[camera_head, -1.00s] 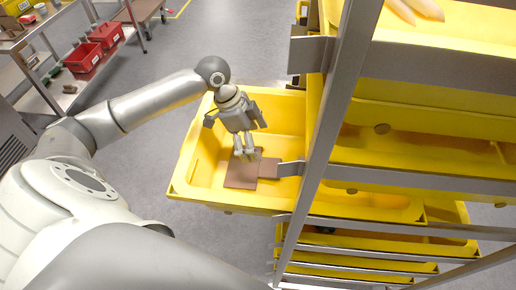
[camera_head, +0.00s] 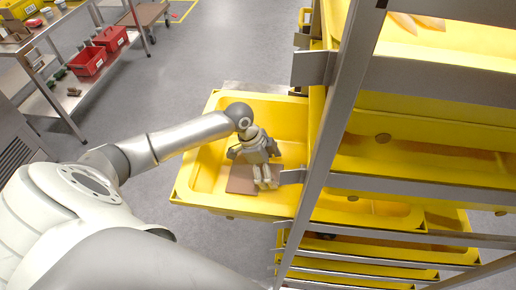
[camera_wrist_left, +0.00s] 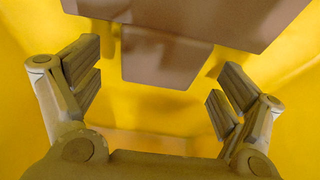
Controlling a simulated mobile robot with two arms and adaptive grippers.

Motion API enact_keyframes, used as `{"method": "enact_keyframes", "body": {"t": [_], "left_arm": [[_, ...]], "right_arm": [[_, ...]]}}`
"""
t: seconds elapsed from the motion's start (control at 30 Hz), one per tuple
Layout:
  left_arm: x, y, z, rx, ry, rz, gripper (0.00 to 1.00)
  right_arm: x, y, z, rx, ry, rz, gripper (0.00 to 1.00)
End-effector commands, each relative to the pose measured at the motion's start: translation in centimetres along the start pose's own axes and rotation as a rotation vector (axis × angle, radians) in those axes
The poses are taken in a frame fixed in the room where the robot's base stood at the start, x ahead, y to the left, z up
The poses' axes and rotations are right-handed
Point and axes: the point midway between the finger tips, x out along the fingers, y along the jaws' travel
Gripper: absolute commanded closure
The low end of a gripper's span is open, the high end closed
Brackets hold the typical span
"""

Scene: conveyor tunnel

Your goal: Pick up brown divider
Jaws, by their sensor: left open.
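A flat brown divider (camera_head: 240,181) lies on the floor of the pulled-out yellow bin (camera_head: 188,170). My left gripper (camera_head: 266,182) is inside the bin at the divider's right side, fingers pointing down, and hides part of the brown there. In the left wrist view the fingers of my left gripper (camera_wrist_left: 160,92) are open and empty. A smaller brown piece (camera_wrist_left: 165,60) shows ahead between them, and a larger brown panel (camera_wrist_left: 195,15) sits at the top edge. I cannot tell whether the fingers touch either. My right gripper is not in view.
A metal rack post (camera_head: 335,130) stands close to the right of my gripper, with a metal bracket (camera_head: 312,68) on it. More yellow bins (camera_head: 430,150) fill the rack. A shelf cart with red bins (camera_head: 88,62) stands far left. Grey floor lies between.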

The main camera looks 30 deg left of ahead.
Motion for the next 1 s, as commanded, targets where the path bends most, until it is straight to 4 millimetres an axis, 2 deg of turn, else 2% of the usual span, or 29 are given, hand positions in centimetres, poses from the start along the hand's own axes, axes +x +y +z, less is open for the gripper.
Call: {"method": "enact_keyframes", "body": {"t": [0.1,0.3,0.7,1.0], "left_arm": [[0.63,-0.03,-0.01,0.000,0.000,-0.002,0.08],[0.69,-0.03,0.03,0.001,0.000,-0.002,0.08],[0.62,-0.06,0.01,0.001,0.000,-0.002,0.58],[-0.04,-0.15,-0.27,0.002,0.001,-0.004,0.58]], "right_arm": [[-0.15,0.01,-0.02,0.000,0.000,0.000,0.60],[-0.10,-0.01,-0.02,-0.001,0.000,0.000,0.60],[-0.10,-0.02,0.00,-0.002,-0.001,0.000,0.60],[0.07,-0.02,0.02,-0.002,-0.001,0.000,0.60]]}}
